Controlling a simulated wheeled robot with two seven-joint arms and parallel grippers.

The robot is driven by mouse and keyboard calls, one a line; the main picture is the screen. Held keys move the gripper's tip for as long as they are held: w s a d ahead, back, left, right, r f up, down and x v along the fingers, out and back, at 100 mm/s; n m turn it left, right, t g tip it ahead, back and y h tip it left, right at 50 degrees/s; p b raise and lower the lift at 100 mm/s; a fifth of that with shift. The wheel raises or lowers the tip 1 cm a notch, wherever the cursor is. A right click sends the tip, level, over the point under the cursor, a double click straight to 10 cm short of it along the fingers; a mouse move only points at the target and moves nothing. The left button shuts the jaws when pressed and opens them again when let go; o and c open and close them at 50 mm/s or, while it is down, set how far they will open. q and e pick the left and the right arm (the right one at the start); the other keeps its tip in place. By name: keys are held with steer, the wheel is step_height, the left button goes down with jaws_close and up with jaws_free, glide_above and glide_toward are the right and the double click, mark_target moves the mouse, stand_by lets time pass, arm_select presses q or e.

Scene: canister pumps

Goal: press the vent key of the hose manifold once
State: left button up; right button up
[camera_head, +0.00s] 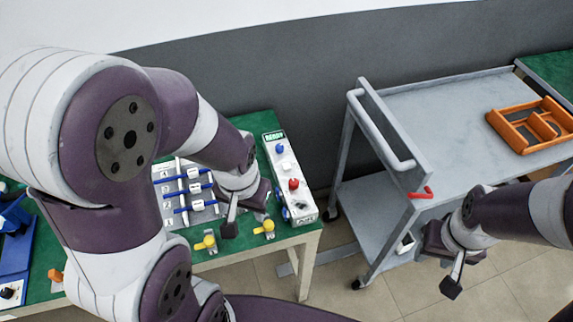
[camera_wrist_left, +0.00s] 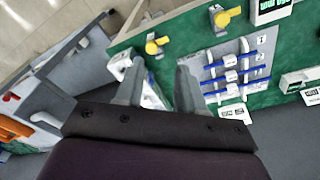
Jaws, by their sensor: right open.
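The manifold plate (camera_head: 178,200), grey with several blue hoses in white numbered clips, lies on the green table; it also shows in the wrist view (camera_wrist_left: 236,66). A white box (camera_head: 290,180) with a green READY display, blue and white keys and a red knob stands to its right. I cannot read which key is the vent key. My left gripper (camera_head: 245,222) is above the table between the plate and the box. Its fingers (camera_wrist_left: 158,80) stand apart, with part of the white box visible between them. My right gripper (camera_head: 455,275) is open and empty beside the trolley.
Two yellow valves (camera_head: 205,243) (camera_head: 264,227) sit near the table's front edge. A grey trolley (camera_head: 440,125) with an orange tray (camera_head: 520,146) and a red hook-like part (camera_head: 421,193) stands at the right. My left arm covers much of the table's left side. Floor shows between table and trolley.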

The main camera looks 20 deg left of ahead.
arm_select(q)
jaws_close()
stand_by(1.4)
